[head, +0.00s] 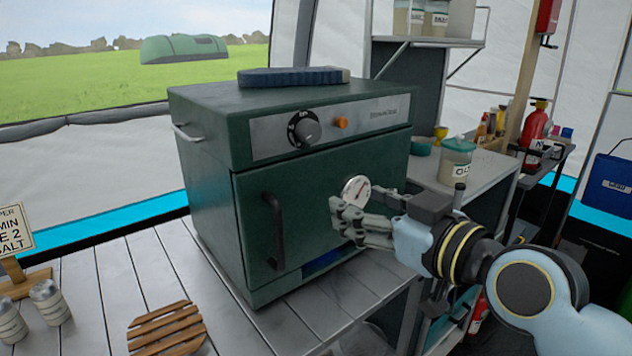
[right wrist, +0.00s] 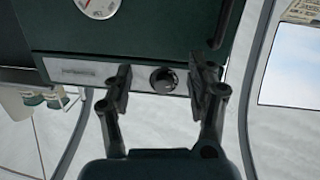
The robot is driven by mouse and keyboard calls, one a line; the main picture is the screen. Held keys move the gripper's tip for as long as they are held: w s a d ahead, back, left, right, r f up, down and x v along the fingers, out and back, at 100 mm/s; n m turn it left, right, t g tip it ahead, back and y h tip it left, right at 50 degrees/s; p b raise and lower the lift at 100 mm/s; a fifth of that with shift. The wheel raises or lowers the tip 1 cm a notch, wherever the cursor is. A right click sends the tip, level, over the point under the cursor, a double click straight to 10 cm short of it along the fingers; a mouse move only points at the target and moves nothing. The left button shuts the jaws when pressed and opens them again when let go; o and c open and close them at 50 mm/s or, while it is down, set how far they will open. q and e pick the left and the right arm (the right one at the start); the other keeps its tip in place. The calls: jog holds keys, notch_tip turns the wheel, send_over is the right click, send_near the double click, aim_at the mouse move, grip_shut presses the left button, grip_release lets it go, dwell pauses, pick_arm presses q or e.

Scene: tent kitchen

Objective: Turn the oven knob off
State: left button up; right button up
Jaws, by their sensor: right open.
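The dark green oven (head: 330,200) stands on the table with its door shut. Its black knob (head: 307,132) sits on the grey front panel, left of an orange lamp (head: 341,123). I cannot make out surely where the knob points. My right gripper (head: 343,218) is open and empty in front of the door, lower and further right than the knob. In the right wrist view, the knob (right wrist: 164,80) appears between my right gripper's fingers (right wrist: 163,88), beyond them and apparently untouched. My left gripper does not show.
The door handle (head: 276,231) sticks out left of my right gripper, and a round gauge (head: 355,188) is just above it. A blue folded item (head: 292,77) lies on the oven. A wooden trivet (head: 167,329) and metal shakers (head: 48,301) stand at front left.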

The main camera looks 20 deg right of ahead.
jog(key=n+t+y, duration=0.1)
send_near(314, 134)
jog(key=p+x, duration=0.1)
jog(key=x, duration=0.7)
jog(key=shift+r+p, duration=0.15)
jog(key=shift+p, duration=0.25)
jog(key=shift+w+a, duration=0.25)
jog(key=shift+w, duration=0.3)
jog(key=c, duration=1.1)
jog(key=shift+c, duration=0.2)
